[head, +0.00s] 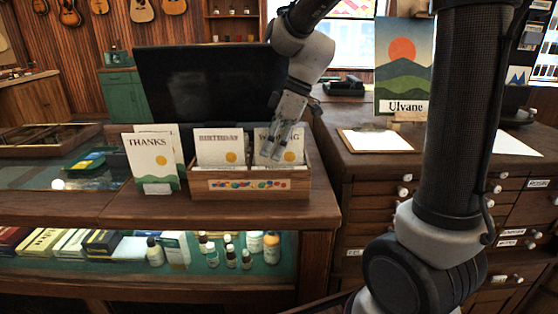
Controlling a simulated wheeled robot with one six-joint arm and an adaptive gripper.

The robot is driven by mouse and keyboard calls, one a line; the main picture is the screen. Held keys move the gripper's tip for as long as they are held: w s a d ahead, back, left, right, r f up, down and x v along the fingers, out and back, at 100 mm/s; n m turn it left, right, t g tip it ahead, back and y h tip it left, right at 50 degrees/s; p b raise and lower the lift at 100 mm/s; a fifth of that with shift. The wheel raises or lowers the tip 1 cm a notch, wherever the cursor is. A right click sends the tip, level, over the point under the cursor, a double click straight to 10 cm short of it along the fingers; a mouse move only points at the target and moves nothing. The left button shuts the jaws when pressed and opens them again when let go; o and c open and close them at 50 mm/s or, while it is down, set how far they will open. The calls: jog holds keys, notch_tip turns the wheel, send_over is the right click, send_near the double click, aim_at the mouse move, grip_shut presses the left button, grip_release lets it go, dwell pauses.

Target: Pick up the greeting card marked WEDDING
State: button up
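The WEDDING card (292,146) is a cream card with a yellow sun and green hills. It stands upright in the right compartment of a wooden card box (240,192) on the counter. My gripper (271,156) points down in front of this card and covers the middle of its printed word. Its two fingertips look apart, with a narrow gap between them and nothing held. I cannot tell whether they touch the card. A similar card marked BIRTHDAY (219,150) stands in the left compartment.
A THANKS card (154,162) stands left of the box. A dark monitor (205,85) rises behind it. An Ulvane picture (403,60) and a clipboard (375,140) are on the cabinet at right. The counter front (110,207) is clear.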

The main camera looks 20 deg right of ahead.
grip_shut()
jog(key=shift+r, duration=0.1)
